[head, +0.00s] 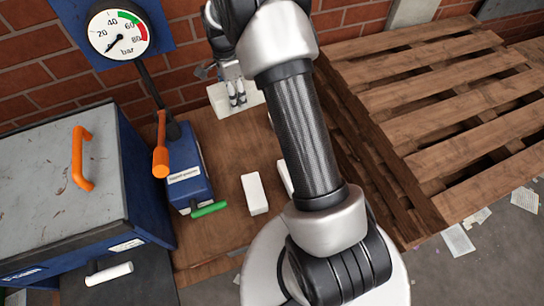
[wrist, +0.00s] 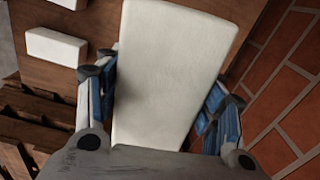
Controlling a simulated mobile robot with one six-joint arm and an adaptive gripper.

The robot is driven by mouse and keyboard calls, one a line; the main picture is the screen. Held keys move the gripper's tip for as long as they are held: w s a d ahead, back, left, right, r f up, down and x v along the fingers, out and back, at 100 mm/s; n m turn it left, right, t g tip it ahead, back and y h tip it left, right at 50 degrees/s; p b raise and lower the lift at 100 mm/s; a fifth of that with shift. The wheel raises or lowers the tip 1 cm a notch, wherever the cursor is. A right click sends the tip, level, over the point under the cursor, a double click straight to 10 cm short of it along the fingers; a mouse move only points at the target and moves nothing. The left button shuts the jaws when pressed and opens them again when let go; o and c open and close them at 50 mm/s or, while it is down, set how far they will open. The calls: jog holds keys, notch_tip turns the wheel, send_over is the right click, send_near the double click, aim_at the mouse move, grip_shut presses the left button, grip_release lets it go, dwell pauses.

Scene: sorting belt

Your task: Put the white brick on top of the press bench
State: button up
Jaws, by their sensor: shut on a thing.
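In the head view my gripper (head: 237,95) is near the brick wall at the back of a brown wooden bench top (head: 225,150). It is shut on a large white brick (head: 218,101). In the wrist view the held white brick (wrist: 168,70) lies between the two blue-sided fingers (wrist: 160,115) and fills the middle. I cannot tell whether it touches the bench top. Behind it the brown bench top (wrist: 98,25) shows at the upper left. A second white brick (head: 254,193) lies on the bench top, with another (head: 284,177) partly hidden by my arm.
A blue box (head: 188,170) with an orange lever (head: 160,148) and green handle (head: 209,209) stands on the bench's left. A pressure gauge (head: 118,35) hangs above. A large grey-topped blue cabinet (head: 50,175) is further left. Wooden pallets (head: 450,110) fill the right.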

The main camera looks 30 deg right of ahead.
jog(key=shift+w+d+m, duration=0.25)
jog(key=shift+m, duration=0.15)
jog(key=shift+f, duration=0.35)
notch_tip(320, 180, down, 19)
jog(key=b, duration=0.4)
jog(key=shift+w+f, duration=0.1)
jog(key=shift+f, duration=0.05)
jog(key=shift+f+b, duration=0.1)
jog(key=shift+b, duration=0.25)
jog(key=shift+f, duration=0.15)
jog(key=o, duration=1.3)
